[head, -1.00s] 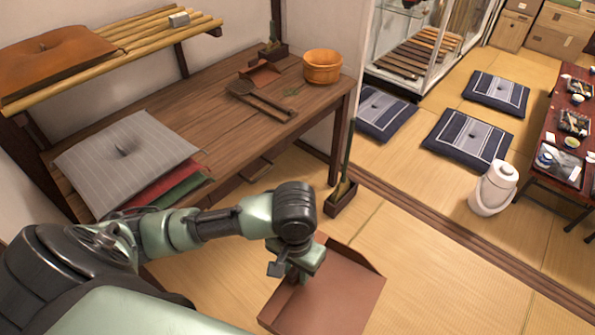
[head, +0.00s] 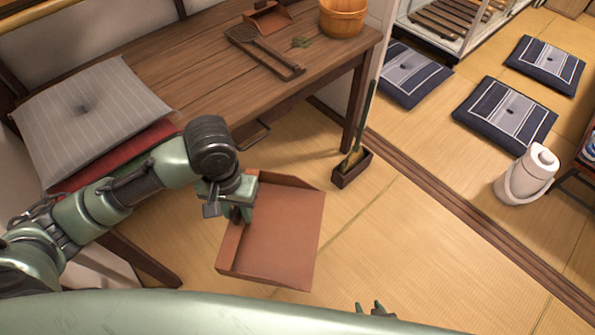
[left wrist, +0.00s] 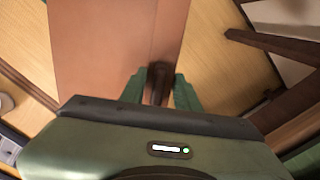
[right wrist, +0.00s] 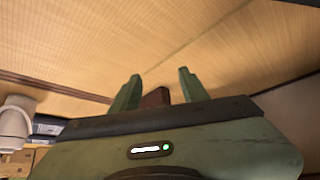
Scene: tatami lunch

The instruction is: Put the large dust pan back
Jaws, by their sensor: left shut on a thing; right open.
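The large reddish-brown dust pan (head: 282,235) hangs over the tatami in the head view, to the right of the low wooden table. My left gripper (head: 240,208) is shut on its edge near the pan's left side. In the left wrist view, the pan (left wrist: 110,45) fills the upper left, and the fingers of my left gripper (left wrist: 160,88) close on a dark brown part of it. My right gripper (head: 372,310) shows only its fingertips at the bottom of the head view. In the right wrist view, my right gripper (right wrist: 155,90) is open, with a brown thing beyond it.
The wooden table (head: 200,75) holds a smaller dust pan (head: 268,18), a dark scoop (head: 265,50), a wooden tub (head: 343,15) and a striped cushion (head: 90,105). A box with a green-handled brush (head: 352,170) stands by the table leg.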

